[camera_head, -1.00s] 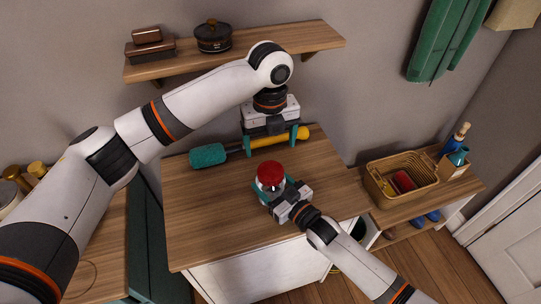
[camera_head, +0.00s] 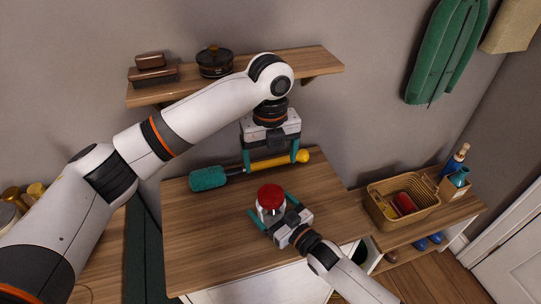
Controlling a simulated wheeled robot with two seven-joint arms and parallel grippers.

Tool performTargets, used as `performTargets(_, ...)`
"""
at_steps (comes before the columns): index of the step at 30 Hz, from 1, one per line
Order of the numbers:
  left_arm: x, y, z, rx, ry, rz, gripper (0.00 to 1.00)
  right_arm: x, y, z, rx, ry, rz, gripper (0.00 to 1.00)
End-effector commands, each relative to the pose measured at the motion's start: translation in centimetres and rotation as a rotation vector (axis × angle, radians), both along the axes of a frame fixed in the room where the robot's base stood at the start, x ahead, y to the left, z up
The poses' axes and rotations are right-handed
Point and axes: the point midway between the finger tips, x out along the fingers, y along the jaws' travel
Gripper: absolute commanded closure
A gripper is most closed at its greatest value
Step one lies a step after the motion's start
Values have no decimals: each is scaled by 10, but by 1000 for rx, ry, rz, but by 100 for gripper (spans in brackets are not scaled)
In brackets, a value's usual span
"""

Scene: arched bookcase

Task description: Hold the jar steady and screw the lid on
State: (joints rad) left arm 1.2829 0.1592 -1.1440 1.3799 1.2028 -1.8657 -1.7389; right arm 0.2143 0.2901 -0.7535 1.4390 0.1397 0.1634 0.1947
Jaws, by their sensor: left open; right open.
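A jar (camera_head: 265,213) with a red lid (camera_head: 270,195) on top stands upright on the wooden cabinet top. The picture does not show how tightly the lid sits. My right gripper (camera_head: 270,204) is open, with its teal fingers spread on either side of the jar and apparently clear of it. The jar's lower part is partly hidden by this gripper. My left gripper (camera_head: 269,164) is open and empty, pointing down behind the jar, near the duster's yellow handle.
A teal duster (camera_head: 208,178) with a yellow handle lies along the back of the cabinet top (camera_head: 205,235). A wall shelf (camera_head: 315,63) above holds a dark pot (camera_head: 214,64) and brown boxes. A wicker basket (camera_head: 385,216) stands to the right. The cabinet top's left side is clear.

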Motion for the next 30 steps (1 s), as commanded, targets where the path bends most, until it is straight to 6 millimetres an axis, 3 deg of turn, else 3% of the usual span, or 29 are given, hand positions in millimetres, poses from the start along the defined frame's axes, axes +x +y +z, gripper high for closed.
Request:
performTargets(5,0,0,-3,0,0,0,14,-14,-12,-3,-2,2,0,8)
performTargets(18,0,0,-15,0,0,0,14,-79,-68,-2,-2,2,0,8)
performTargets(30,0,0,-16,0,0,0,14,-91,-78,0,-1,1,0,8)
